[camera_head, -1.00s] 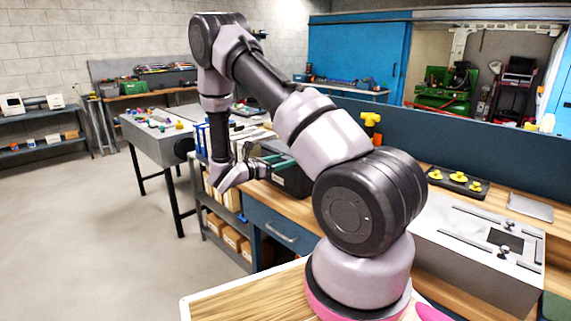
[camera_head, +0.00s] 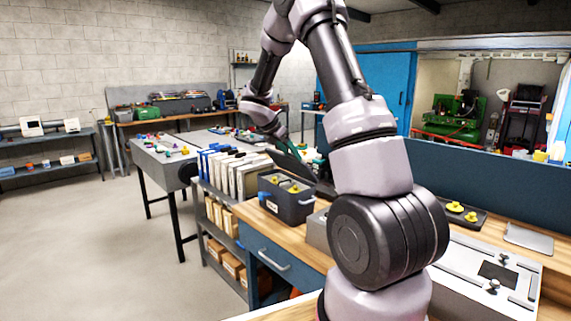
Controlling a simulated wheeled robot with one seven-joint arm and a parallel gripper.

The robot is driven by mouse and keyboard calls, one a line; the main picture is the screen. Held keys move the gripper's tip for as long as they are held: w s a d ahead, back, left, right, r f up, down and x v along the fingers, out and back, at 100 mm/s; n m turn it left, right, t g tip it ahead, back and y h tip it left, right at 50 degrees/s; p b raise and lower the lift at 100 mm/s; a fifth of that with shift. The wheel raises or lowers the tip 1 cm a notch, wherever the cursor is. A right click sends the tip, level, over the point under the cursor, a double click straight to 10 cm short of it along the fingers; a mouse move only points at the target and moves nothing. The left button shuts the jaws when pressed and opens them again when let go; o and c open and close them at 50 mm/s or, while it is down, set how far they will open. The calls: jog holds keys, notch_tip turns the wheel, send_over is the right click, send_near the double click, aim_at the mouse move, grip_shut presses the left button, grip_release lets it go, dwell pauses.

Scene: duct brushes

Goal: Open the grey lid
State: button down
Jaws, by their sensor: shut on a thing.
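A dark grey bin (camera_head: 288,207) with a pale label stands on the wooden bench, left of my arm. Its top is open, and yellow pieces (camera_head: 290,186) show inside. The grey lid (camera_head: 302,170) is a dark, tilted panel raised behind the bin. My gripper (camera_head: 284,143) is above and behind the bin, shut on the upper edge of the lid. The fingertips are small and partly hidden.
White and blue binders (camera_head: 232,172) stand just left of the bin. A grey box with a panel and knobs (camera_head: 490,270) is at the right, near a black tray (camera_head: 462,212) with yellow pieces. A blue divider (camera_head: 480,170) runs behind the bench.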

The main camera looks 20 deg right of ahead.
jog(key=w+d+r+g+y, duration=0.1)
jog(key=w+d+r+y, duration=0.2)
jog(key=d+y, duration=0.3)
jog(key=d, duration=0.5)
jog(key=shift+d+g, duration=0.15)
jog(key=shift+g, duration=0.25)
jog(key=shift+s+f, duration=0.15)
jog(key=shift+f, duration=0.05)
dwell(0.5)
